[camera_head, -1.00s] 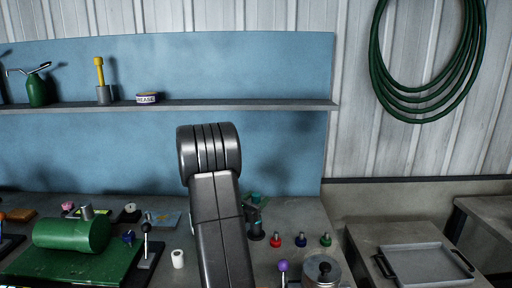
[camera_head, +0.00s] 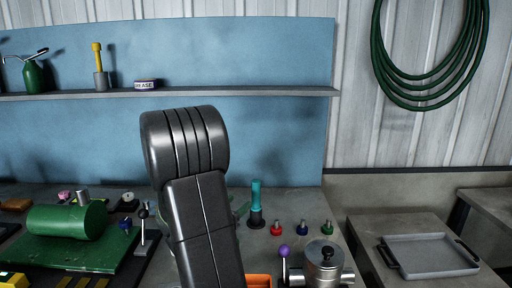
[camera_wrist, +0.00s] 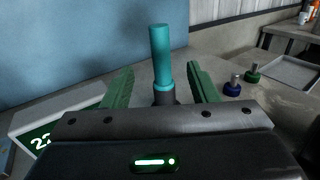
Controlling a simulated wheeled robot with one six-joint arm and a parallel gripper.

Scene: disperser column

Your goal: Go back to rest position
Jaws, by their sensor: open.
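My gripper (camera_wrist: 160,88) shows in the wrist view with its two green fingers spread apart, open. A teal cylinder on a dark base (camera_wrist: 162,60) stands upright beyond the fingers and appears between them in that view. I see no finger closed on it. In the head view the same teal cylinder (camera_head: 257,197) stands on the workbench, right of my arm. My arm hides most of the gripper there; only a bit of green finger shows beside the arm.
Red, blue and green knobs (camera_head: 303,229) stand right of the teal cylinder. A metal housing (camera_head: 325,265) and a purple-topped lever (camera_head: 285,252) are at the front. A green cylinder (camera_head: 66,220) lies left. A grey tray (camera_head: 430,255) sits on the right table. A shelf (camera_head: 230,91) runs above.

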